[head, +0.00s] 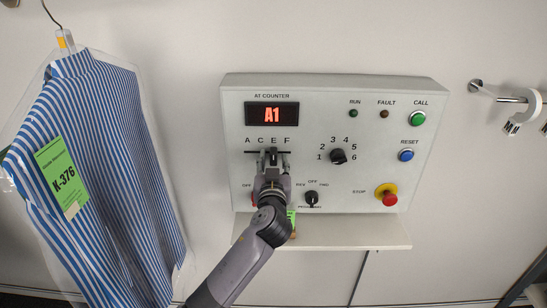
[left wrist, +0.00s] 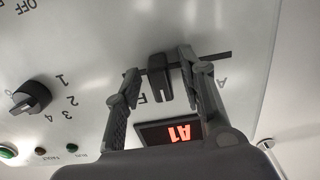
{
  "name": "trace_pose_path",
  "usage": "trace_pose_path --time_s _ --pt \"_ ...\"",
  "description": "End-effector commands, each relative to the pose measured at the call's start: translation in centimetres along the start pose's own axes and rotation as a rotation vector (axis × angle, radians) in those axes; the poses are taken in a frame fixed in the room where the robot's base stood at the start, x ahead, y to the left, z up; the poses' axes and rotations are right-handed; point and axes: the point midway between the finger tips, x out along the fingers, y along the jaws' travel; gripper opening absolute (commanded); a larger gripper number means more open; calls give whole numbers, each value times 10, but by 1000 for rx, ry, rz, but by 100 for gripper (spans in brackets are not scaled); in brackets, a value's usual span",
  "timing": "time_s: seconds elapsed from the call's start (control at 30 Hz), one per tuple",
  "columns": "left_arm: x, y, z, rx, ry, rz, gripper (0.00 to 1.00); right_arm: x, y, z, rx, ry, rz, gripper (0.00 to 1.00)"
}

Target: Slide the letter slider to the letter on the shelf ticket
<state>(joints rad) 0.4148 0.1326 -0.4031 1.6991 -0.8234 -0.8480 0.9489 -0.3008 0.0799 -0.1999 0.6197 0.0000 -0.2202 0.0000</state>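The letter slider's dark knob (head: 274,157) stands on its slot under the letters A, C, E, F, about below the E. It also shows as a dark block (left wrist: 158,78) in the left wrist view. My left gripper (head: 272,163) is at the slider. In the left wrist view my left gripper (left wrist: 158,66) has a finger on each side of the knob, with a gap on both sides. The shelf ticket (head: 291,216) is a green slip mostly hidden behind my left arm; its letter cannot be read. My right gripper is not in view.
The panel's display (head: 271,114) reads A1. The number dial (head: 338,156), lower selector (head: 311,198), and red stop button (head: 390,197) are right of the slider. The shelf (head: 360,233) juts out below. A bagged striped shirt (head: 110,150) with tag K-376 hangs at left.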

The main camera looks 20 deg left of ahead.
Motion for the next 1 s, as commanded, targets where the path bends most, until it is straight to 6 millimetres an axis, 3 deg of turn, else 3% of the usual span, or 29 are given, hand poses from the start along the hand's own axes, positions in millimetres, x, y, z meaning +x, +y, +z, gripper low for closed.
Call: trace_pose_path --time_s 0.37,0.9,1.0 --pt "4 0 0 0 1 1 36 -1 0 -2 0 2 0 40" --pt "4 0 0 0 0 1 0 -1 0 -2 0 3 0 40" --pt "4 0 0 0 0 1 0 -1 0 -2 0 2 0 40"
